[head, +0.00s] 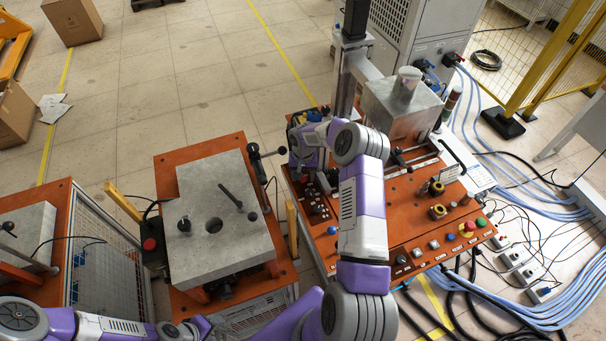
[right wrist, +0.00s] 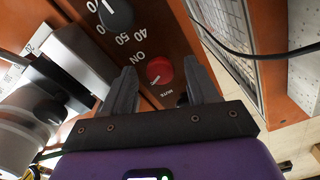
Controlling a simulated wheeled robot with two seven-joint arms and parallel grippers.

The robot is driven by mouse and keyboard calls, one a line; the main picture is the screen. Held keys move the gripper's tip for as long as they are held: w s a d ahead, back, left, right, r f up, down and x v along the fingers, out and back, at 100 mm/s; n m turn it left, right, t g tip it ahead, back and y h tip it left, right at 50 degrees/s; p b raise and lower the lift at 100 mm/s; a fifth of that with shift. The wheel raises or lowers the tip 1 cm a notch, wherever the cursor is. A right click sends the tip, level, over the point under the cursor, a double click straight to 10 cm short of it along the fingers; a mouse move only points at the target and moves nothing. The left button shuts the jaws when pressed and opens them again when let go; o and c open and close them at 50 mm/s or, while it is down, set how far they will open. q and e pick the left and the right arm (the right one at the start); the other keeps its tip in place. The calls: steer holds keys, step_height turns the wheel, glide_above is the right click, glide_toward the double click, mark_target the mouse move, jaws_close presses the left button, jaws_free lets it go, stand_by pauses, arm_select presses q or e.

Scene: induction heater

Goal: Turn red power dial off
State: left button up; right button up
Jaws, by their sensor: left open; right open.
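The red power dial (right wrist: 160,70) shows in the right wrist view on an orange panel, with the print "ON" beside it and a pale mark on its face. My right gripper (right wrist: 163,77) is open, with one finger on each side of the dial. The fingertips are close to it; I cannot tell whether they touch it. In the head view my right arm reaches over the orange console (head: 405,225) to its left end, and the arm and hand hide the dial. My left arm lies along the bottom left of the head view; its gripper cannot be made out.
The console top carries a metal box (head: 400,108), several knobs and an emergency button (head: 467,227). A machine with a grey slab (head: 222,215) stands to the left, across a narrow gap.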

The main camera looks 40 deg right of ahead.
steer(key=c, duration=1)
steer(key=shift+f+n+b, duration=0.2)
steer(key=shift+n+b, duration=0.6)
steer(key=shift+b, duration=0.15)
steer(key=shift+c, duration=0.2)
steer(key=shift+n+b, duration=0.65)
steer(key=shift+n, duration=0.25)
steer(key=shift+r+n, duration=0.15)
steer(key=shift+n, duration=0.45)
steer(key=o, duration=1)
steer(key=shift+o, duration=0.2)
